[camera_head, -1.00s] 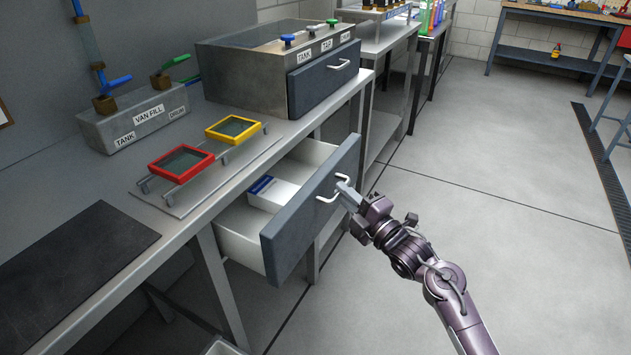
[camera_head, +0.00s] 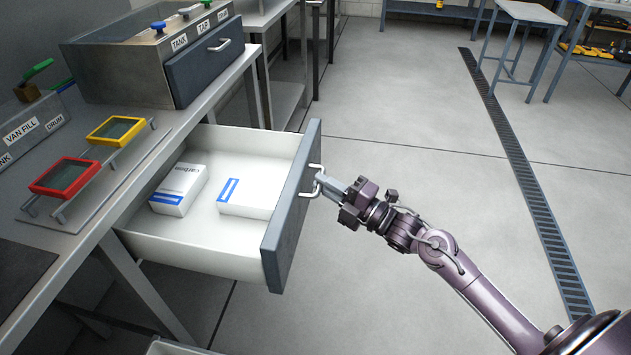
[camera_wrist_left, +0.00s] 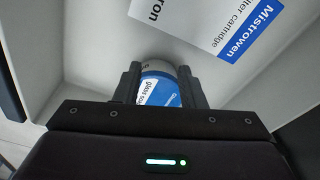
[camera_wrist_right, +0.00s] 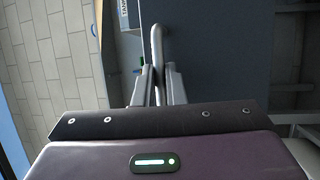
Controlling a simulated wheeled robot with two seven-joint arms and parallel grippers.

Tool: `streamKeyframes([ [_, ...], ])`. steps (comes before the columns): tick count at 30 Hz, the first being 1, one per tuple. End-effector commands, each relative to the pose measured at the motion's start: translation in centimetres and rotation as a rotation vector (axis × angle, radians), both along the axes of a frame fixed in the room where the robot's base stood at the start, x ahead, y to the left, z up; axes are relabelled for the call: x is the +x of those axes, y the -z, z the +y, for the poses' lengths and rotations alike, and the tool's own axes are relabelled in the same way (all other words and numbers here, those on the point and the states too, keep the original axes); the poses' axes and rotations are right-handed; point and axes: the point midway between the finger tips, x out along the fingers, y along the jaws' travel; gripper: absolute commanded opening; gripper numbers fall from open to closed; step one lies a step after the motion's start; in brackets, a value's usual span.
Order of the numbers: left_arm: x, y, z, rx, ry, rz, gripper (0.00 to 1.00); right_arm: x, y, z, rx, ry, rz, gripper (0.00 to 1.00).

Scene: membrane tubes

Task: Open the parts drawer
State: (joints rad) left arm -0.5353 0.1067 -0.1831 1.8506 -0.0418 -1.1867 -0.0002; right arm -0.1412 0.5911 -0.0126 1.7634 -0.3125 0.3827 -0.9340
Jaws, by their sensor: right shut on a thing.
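The parts drawer (camera_head: 295,205) is pulled out from under the bench, a white tray with a dark grey front. My right gripper (camera_head: 325,184) is shut on its metal bar handle (camera_head: 313,183), at the outer face. In the right wrist view the handle (camera_wrist_right: 157,45) runs between the two fingers (camera_wrist_right: 159,85). In the left wrist view, a round container with a blue and white label (camera_wrist_left: 160,90) sits between the fingers of my left gripper (camera_wrist_left: 160,82). I cannot tell whether they grip it. The left arm is out of the head view.
Two white boxes with blue markings, a left one (camera_head: 180,190) and a right one (camera_head: 250,198), lie in the drawer. A closed upper drawer (camera_head: 205,62) sits above the bench top. Open floor (camera_head: 420,140) lies to the right.

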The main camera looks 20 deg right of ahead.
Motion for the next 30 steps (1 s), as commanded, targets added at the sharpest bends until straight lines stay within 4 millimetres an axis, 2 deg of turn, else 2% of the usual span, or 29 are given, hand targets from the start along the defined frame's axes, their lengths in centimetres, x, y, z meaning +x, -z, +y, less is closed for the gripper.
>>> streamKeyframes([
  [11, 0.1, 0.1, 0.0, -0.001, -0.001, -0.003, 0.36, -0.1, 0.1, -0.1, -0.001, 0.001, 0.002, 0.0],
  [12, 0.1, 0.1, 0.0, -0.001, -0.001, -0.003, 0.36, -0.1, 0.1, -0.1, -0.001, 0.001, 0.002, 0.13],
  [17, 0.1, 0.1, 0.0, -0.001, -0.001, -0.003, 0.36, -0.1, 0.1, -0.1, 0.0, 0.001, 0.001, 0.33],
  [26, 0.0, 0.1, 0.0, -0.001, -0.001, -0.002, 0.36, -0.2, 0.1, -0.2, 0.0, 0.001, 0.001, 0.33],
  [30, 0.1, 0.0, 0.0, -0.001, -0.001, -0.003, 0.36, -1.4, 0.4, -1.0, -0.001, 0.002, 0.003, 0.33],
])
